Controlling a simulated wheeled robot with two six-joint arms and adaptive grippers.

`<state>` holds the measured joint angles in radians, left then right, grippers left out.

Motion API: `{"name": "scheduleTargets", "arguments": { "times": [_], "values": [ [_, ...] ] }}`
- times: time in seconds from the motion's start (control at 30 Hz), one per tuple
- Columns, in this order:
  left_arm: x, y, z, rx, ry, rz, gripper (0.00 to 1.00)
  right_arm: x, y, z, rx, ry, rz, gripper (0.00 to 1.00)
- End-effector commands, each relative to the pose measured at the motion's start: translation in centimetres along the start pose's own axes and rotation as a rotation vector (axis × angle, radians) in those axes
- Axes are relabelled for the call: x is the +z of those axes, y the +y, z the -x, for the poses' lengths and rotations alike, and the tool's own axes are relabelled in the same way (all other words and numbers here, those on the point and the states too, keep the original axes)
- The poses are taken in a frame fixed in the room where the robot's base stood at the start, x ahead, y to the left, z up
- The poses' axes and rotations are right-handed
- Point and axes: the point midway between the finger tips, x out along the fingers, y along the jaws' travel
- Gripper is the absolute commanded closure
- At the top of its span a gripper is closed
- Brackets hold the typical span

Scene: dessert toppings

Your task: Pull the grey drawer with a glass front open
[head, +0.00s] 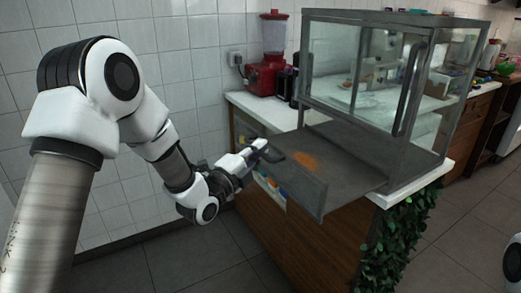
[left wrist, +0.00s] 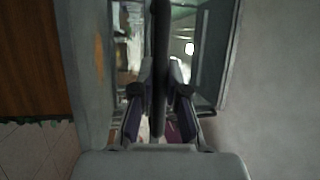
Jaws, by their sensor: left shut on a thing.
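The grey drawer with a glass front (head: 345,165) sticks out from the base of the glass display case (head: 380,90), past the counter's edge. Its flat grey floor shows, with an orange patch (head: 304,160) on it. My left gripper (head: 262,153) is at the drawer's front, at its dark handle. In the left wrist view the two fingers (left wrist: 159,95) are shut on the dark handle bar (left wrist: 160,45), one on each side. My right gripper is not in view.
A red blender (head: 268,70) stands on the white counter (head: 245,103) behind the drawer. Green leaves (head: 395,240) hang at the counter's front corner. The tiled floor (head: 235,255) below and left of the drawer is clear.

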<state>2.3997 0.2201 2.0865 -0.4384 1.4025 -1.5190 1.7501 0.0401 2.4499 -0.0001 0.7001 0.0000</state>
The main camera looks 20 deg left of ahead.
Motion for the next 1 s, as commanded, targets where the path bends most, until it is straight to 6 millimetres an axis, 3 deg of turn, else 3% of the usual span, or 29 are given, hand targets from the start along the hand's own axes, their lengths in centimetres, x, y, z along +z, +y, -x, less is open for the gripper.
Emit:
{"name": "scheduleTargets", "arguments": {
  "times": [0.1, 0.13, 0.2, 0.57, 0.67, 1.0],
  "values": [
    [-0.1, 0.2, 0.0, 0.004, 0.001, 0.000, 1.00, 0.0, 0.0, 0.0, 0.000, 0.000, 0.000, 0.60],
    [-0.1, 0.2, 0.0, 0.004, 0.001, 0.000, 0.80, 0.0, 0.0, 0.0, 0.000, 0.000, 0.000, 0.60],
    [-0.1, 0.1, 0.0, 0.004, 0.001, 0.000, 0.61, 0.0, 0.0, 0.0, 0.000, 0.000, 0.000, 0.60],
    [0.0, 0.1, 0.4, 0.003, -0.001, 0.002, 0.61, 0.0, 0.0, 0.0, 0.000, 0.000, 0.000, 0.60],
    [0.1, 0.1, 1.9, 0.003, -0.003, 0.004, 0.61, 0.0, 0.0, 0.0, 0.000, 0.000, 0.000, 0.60],
    [0.1, 0.1, 10.2, 0.001, -0.004, 0.008, 0.61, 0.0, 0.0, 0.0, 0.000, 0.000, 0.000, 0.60]
  ]
}}
